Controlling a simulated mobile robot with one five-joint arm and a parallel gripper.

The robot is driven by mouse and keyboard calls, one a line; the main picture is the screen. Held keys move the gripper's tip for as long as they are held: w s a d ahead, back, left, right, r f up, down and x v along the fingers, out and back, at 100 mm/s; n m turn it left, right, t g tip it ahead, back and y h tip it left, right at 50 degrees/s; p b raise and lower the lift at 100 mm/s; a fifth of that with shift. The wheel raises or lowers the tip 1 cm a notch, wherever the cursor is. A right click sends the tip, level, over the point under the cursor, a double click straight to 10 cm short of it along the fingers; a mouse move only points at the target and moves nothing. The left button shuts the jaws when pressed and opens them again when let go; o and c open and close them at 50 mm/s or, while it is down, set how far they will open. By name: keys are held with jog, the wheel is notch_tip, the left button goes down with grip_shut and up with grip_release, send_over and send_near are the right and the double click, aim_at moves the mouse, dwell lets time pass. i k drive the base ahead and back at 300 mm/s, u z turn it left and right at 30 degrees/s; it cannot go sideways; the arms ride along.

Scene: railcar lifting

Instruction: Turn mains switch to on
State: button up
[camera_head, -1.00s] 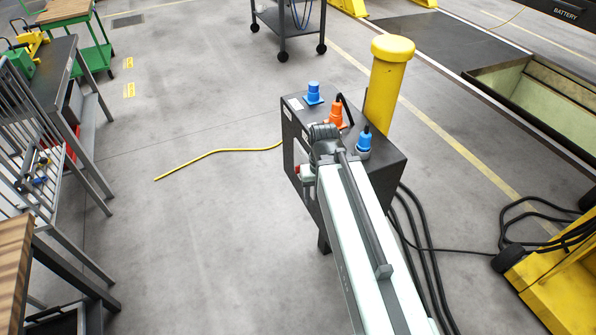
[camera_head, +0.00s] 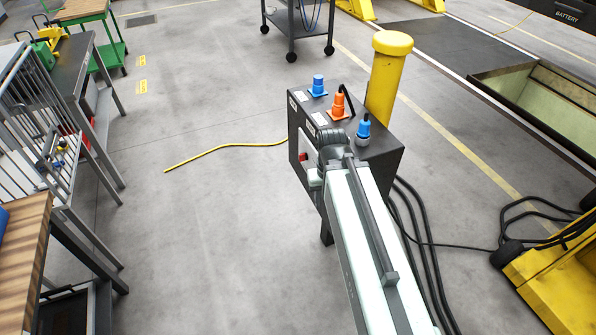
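A dark electrical cabinet (camera_head: 390,146) stands in the middle, with blue and orange sockets on its sloping top. A small red part (camera_head: 303,156), which looks like the mains switch, shows on a pale plate at the cabinet's left face. Its handle position is too small to tell. My pale arm reaches from the bottom edge up to the cabinet, and its grey joint overlaps the cabinet's front. My gripper cannot be made out; the arm hides the area beyond that joint. A pale piece of my arm shows just below the red part.
A yellow post (camera_head: 387,80) stands right behind the cabinet. Black cables (camera_head: 418,225) run down its right side, and a yellow cable (camera_head: 225,147) lies on the floor to the left. Benches and a rack line the left edge.

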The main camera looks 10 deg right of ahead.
aim_at(303, 156)
jog(key=u, duration=0.1)
jog(key=k, duration=0.2)
jog(key=u, duration=3.75)
jog(key=k, duration=0.7)
jog(key=z, duration=1.65)
jog(key=i, duration=1)
